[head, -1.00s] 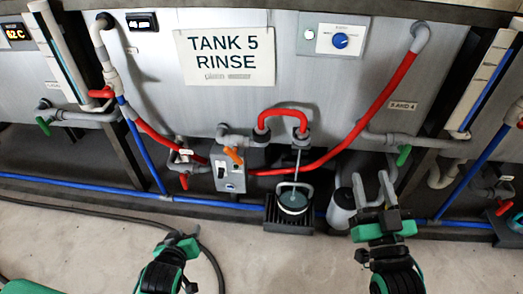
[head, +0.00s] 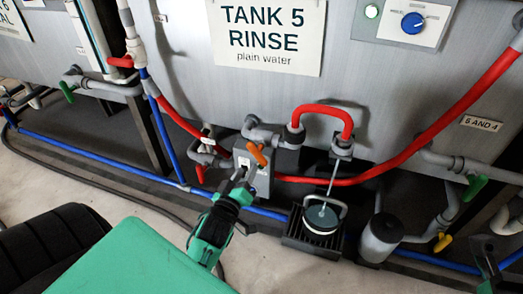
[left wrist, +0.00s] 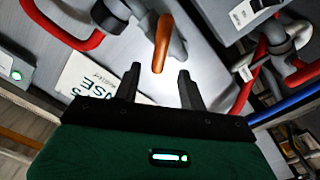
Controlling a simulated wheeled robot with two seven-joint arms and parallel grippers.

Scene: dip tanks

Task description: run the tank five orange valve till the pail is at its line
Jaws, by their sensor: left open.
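The orange valve handle (head: 257,153) sits on the pipe at the grey control box under the tank 5 sign. My left gripper (head: 240,178) is open just below and in front of it. In the left wrist view the orange handle (left wrist: 162,42) shows beyond and between the open fingertips (left wrist: 160,78); I see no grip on it. The pail (head: 322,218) stands upright on a dark grate under the red hose's outlet, its inside dark. I cannot make out its line or level. Part of my right gripper (head: 490,262) shows at the lower right edge, its jaws unclear.
A red-handled valve (head: 200,174) is close left of the orange one. A grey canister (head: 380,238) stands right of the pail. A blue pipe (head: 100,160) runs low along the tanks. Green (head: 475,187) and yellow (head: 445,242) handles are at the right.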

